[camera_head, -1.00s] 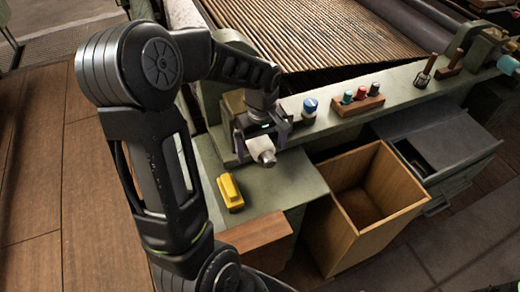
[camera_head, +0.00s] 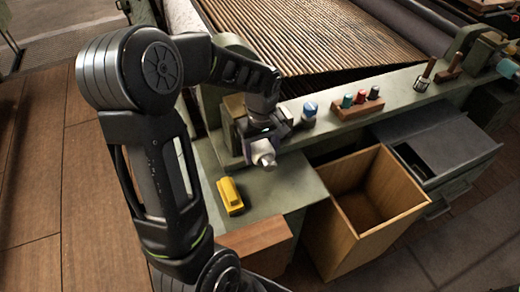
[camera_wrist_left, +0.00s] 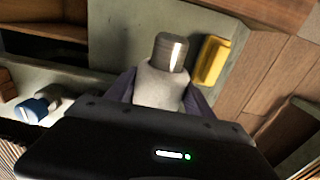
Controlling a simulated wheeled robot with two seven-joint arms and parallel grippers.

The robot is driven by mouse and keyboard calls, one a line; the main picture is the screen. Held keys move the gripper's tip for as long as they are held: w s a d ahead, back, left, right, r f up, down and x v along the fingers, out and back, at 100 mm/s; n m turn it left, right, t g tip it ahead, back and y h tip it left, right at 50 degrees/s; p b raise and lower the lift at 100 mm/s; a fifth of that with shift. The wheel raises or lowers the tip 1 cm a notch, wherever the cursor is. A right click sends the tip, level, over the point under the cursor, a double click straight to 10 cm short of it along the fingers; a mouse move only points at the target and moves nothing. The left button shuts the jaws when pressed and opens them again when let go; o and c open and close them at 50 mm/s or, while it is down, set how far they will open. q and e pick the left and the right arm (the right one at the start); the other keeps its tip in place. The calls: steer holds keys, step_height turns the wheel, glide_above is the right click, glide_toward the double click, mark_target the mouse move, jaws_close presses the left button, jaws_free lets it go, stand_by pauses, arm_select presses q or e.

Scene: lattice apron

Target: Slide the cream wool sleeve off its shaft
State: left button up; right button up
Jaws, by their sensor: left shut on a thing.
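The cream wool sleeve (camera_head: 262,147) sits on its shaft at the near edge of the green bench. In the left wrist view the sleeve (camera_wrist_left: 158,88) is a pale tapered tube, and the bare grey metal end of the shaft (camera_wrist_left: 171,52) sticks out beyond it. My left gripper (camera_head: 264,141) is shut on the sleeve from above, with a finger on either side of it in the wrist view (camera_wrist_left: 158,95). The part of the sleeve nearest the wrist is hidden behind the gripper body. My right gripper is not in view.
A yellow block (camera_head: 230,196) lies on the green bench top (camera_head: 285,185) left of the shaft. An open wooden bin (camera_head: 345,232) stands to the right, beside a grey drawer unit (camera_head: 445,150). A blue knob (camera_head: 310,108) and a peg block (camera_head: 358,108) are on the rail.

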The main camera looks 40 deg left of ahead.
arm_select(q)
steer(key=shift+d, duration=0.15)
steer(key=shift+s+d+b, duration=0.3)
steer(key=shift+s+d, duration=0.7)
steer(key=shift+d, duration=0.85)
steer(key=shift+s+d+b, duration=0.25)
steer(key=shift+s+d, duration=0.7)
steer(key=shift+d, duration=0.95)
steer(key=shift+s+d+b, duration=0.3)
steer(key=shift+s+d, duration=0.7)
steer(key=shift+d, duration=0.85)
steer(key=shift+s+d+r+p, duration=0.5)
steer(key=shift+d+r, duration=0.25)
steer(key=shift+d, duration=0.15)
steer(key=shift+s+d+r+p, duration=0.45)
steer(key=shift+d+r, duration=0.3)
steer(key=shift+d, duration=0.15)
